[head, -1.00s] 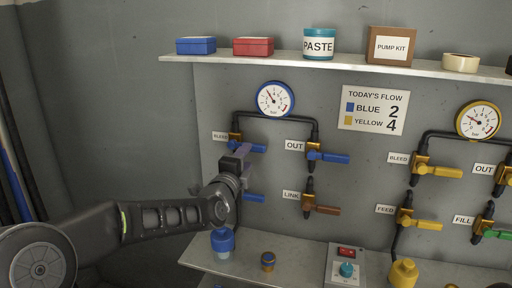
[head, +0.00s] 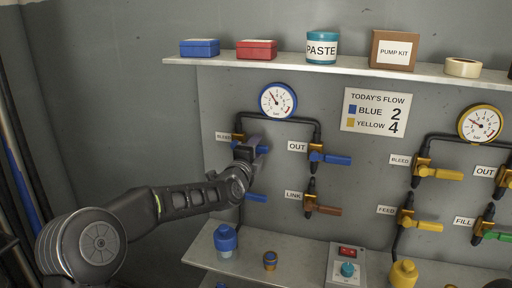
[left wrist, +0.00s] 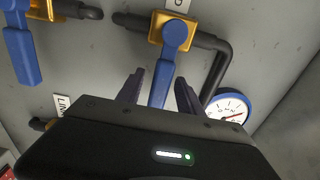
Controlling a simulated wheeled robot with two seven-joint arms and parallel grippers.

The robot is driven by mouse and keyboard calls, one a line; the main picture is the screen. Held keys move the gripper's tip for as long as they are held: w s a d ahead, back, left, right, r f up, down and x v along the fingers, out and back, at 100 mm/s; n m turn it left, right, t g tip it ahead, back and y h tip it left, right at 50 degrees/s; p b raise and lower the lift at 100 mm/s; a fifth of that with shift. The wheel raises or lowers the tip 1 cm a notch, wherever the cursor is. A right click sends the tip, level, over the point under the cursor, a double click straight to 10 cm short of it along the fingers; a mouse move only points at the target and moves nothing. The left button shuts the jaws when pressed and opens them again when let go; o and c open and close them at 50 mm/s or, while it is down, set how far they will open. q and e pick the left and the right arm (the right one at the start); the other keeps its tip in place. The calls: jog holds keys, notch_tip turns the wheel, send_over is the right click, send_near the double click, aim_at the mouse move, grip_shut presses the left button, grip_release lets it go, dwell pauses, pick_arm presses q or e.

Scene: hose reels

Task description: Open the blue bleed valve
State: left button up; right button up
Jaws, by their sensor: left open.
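The blue bleed valve has a blue lever handle (head: 262,150) on a brass body (head: 238,137), beside the BLEED label under the blue-rimmed gauge. In the head view the lever points right. My left gripper (head: 256,146) is at the lever and hides part of it. In the left wrist view the lever (left wrist: 162,80) runs between the two open fingers of my gripper (left wrist: 158,92), with a gap on both sides. The brass body (left wrist: 172,28) is beyond the fingertips. My right gripper is not in view.
The blue OUT lever (head: 335,159) is to the right, with the brown LINK lever (head: 326,210) below it. Another blue lever (head: 256,198) is below my gripper. The blue gauge (head: 277,101) and black pipes are close above. A lower shelf (head: 262,245) holds fittings.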

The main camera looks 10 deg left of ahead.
pick_arm(q)
jog(key=shift+c, duration=0.4)
grip_shut()
dwell(1.0)
